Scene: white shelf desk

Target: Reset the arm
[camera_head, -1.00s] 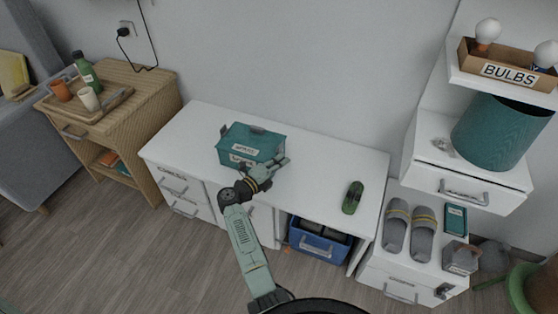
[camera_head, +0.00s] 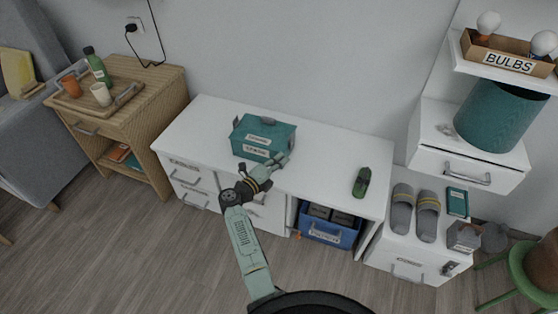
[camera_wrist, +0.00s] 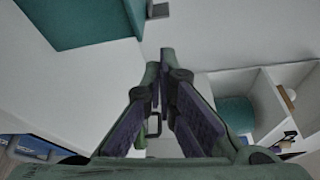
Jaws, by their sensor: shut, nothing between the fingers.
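My gripper (camera_head: 279,162) is at the end of my green arm, by the right front of a teal labelled box (camera_head: 263,137) on the white desk (camera_head: 330,158). In the wrist view my gripper (camera_wrist: 160,60) has its fingertips together with nothing between them. Part of the teal box (camera_wrist: 80,20) shows at the upper left of that view. I cannot tell whether the gripper touches the box.
A green object (camera_head: 361,182) lies on the desk's right. A blue bin (camera_head: 327,228) sits beneath it. Slippers (camera_head: 402,208) rest on the low cabinet at right, below a teal drum (camera_head: 498,115). A wooden side table (camera_head: 150,100) stands left. Floor (camera_head: 120,240) is open in front.

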